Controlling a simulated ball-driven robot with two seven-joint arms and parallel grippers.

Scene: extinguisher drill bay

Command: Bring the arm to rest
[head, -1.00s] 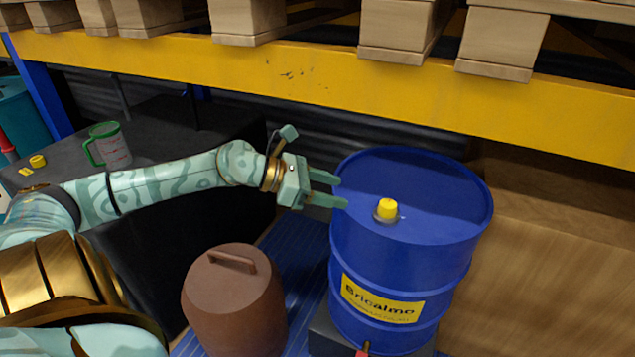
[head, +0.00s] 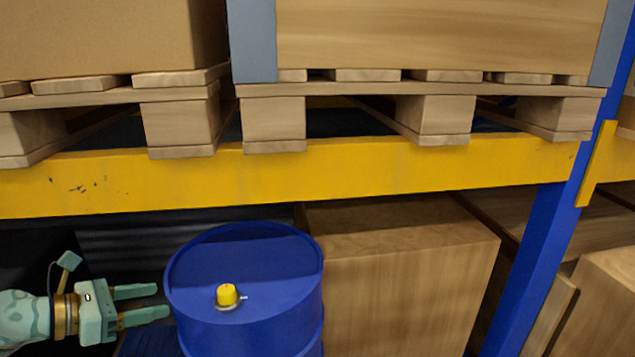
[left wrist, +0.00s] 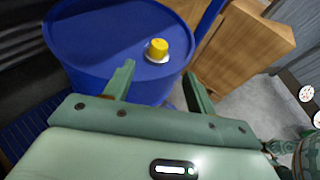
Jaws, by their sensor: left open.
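My left gripper (head: 143,304) is open and empty in the head view, just left of a blue drum (head: 255,258) with its fingers pointing at the drum's side. In the left wrist view its two fingers (left wrist: 157,88) stand apart with nothing between them. The drum (left wrist: 90,35) lies beyond the fingers there. A yellow cap (head: 227,294) sits on top of the drum, and it also shows in the left wrist view (left wrist: 157,48).
A yellow rack beam (head: 330,181) runs above the drum, with wooden pallets (head: 430,118) and boxes on it. A large wooden box (head: 400,265) stands right of the drum. A blue rack post (head: 530,270) is farther right. Grey floor (left wrist: 240,100) shows in the left wrist view.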

